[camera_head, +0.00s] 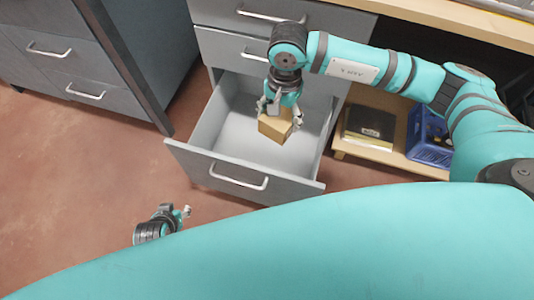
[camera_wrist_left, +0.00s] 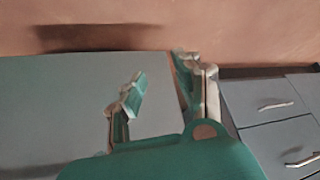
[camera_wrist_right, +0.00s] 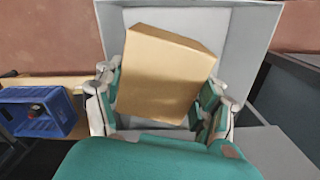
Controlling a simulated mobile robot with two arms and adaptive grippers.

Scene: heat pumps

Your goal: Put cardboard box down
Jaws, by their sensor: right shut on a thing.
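The cardboard box (camera_head: 275,127) is small and brown, and my right gripper (camera_head: 281,112) is shut on it, in or just above the open drawer (camera_head: 222,150). In the right wrist view the box (camera_wrist_right: 160,75) sits tilted between both fingers of the right gripper (camera_wrist_right: 160,105), with the drawer walls around it. I cannot tell whether the box touches the drawer floor. My left gripper (camera_head: 184,213) is low at the left, apart from the drawer; in the left wrist view its fingers (camera_wrist_left: 165,95) stand apart with nothing between them.
The drawer is pulled out of a grey cabinet (camera_head: 227,45) under a wooden worktop (camera_head: 440,20). To the right, a low shelf (camera_head: 395,155) holds a dark and yellow item (camera_head: 370,127) and a blue crate (camera_head: 428,135). Another grey cabinet (camera_head: 60,65) stands left, with reddish floor between.

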